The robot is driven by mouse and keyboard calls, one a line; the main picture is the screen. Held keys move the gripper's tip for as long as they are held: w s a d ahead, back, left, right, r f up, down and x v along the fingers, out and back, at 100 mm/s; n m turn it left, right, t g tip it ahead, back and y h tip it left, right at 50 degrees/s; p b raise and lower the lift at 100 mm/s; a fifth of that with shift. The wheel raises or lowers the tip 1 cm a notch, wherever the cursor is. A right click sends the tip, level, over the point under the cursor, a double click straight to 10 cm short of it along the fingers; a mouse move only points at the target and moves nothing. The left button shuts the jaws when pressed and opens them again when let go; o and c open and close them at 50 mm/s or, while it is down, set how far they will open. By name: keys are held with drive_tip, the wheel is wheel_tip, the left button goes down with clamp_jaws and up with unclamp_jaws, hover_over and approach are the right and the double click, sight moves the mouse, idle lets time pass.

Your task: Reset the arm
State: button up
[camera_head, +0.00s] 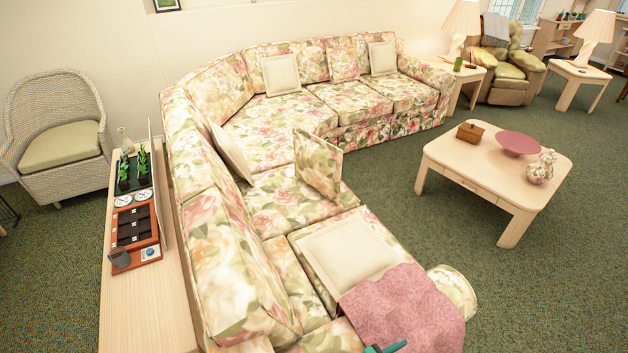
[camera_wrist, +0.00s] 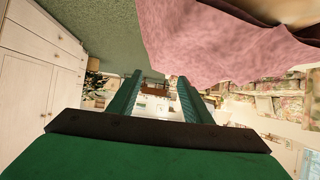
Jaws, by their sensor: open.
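My gripper (camera_wrist: 160,95) shows in the wrist view as two green fingers, parted with nothing between them. In the head view only a small teal tip of my gripper (camera_head: 385,348) shows at the bottom edge, in front of the pink blanket (camera_head: 405,310). The blanket is draped over the near end of the floral sofa (camera_head: 235,250). It also fills the top right of the wrist view (camera_wrist: 215,40), close to my fingers; I cannot tell whether they touch. The rest of my arm is out of view in the head view.
A wooden console (camera_head: 150,310) with plants and a brown tray runs behind the sofa on the left. A coffee table (camera_head: 450,155) stands at the right, holding a box, a pink bowl and a vase. Green carpet (camera_head: 560,270) is clear at the lower right. White drawers (camera_wrist: 38,60) stand left in the wrist view.

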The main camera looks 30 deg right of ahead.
drive_tip(key=w+a+n+t+y, duration=0.1)
drive_tip(key=a+n+t+y, duration=0.7)
drive_tip(key=a, duration=1.7)
drive_tip(key=s+a+r+n+t+y, duration=0.2)
drive_tip(key=s+a+r+n+t, duration=0.1)
drive_tip(key=a+r, duration=0.4)
drive_tip(key=s+a+r+n+t+y, duration=0.2)
drive_tip(key=s+a+r+n+t, duration=0.1)
drive_tip(key=s+a+r+n, duration=0.2)
wheel_tip(320, 180, up, 3)
drive_tip(key=shift+s+a+f+n, duration=0.2)
drive_tip(key=shift+s+a+n, duration=0.15)
drive_tip(key=shift+a, duration=0.6)
